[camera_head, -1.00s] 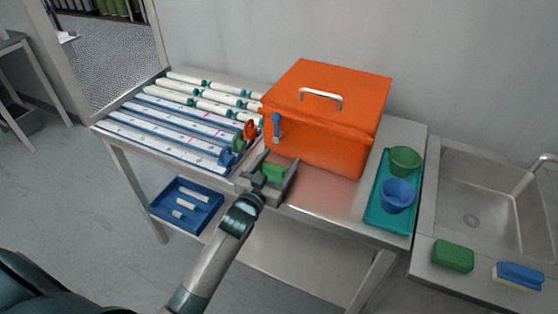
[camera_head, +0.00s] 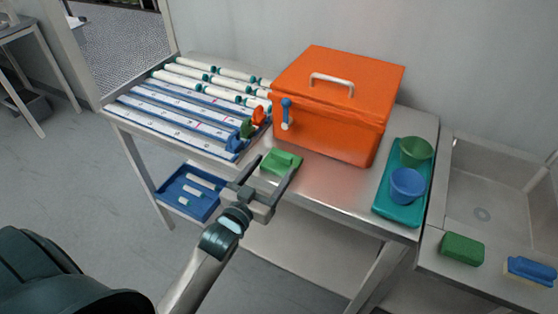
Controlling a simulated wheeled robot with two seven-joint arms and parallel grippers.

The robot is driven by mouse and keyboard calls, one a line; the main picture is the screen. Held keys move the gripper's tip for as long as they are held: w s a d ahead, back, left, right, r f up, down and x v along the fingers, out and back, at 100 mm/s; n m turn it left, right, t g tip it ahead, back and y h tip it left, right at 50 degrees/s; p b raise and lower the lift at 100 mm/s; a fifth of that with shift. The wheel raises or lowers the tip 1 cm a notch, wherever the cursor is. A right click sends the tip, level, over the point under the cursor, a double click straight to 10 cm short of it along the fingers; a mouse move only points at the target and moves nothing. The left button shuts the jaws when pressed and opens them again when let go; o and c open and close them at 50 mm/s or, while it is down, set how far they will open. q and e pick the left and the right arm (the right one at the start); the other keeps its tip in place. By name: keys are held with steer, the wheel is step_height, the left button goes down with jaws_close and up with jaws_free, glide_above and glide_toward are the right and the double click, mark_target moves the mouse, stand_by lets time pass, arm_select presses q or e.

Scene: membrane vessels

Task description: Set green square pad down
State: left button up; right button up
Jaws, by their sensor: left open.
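The green square pad (camera_head: 281,160) lies on the steel table in front of the orange box, at its left end. It looks flat, with a raised grip on top. My left gripper (camera_head: 274,170) is open, its fingers on either side of the pad's near part, with a gap visible on the left. I cannot tell whether the right finger touches the pad. My right gripper is not in view.
The orange box (camera_head: 338,100) stands behind the pad. Blue, green and orange clips (camera_head: 246,129) sit by the rack of white tubes (camera_head: 190,105). A teal tray (camera_head: 397,213) with two cups is at right. Bare tabletop (camera_head: 335,185) lies between.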

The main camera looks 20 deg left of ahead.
arm_select(q)
steer(key=shift+s, duration=1.05)
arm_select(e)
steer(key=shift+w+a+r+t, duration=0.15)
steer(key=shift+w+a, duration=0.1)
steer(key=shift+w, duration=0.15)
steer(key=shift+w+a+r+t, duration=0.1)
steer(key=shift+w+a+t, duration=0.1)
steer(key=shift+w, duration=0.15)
arm_select(q)
steer(key=shift+o, duration=0.6)
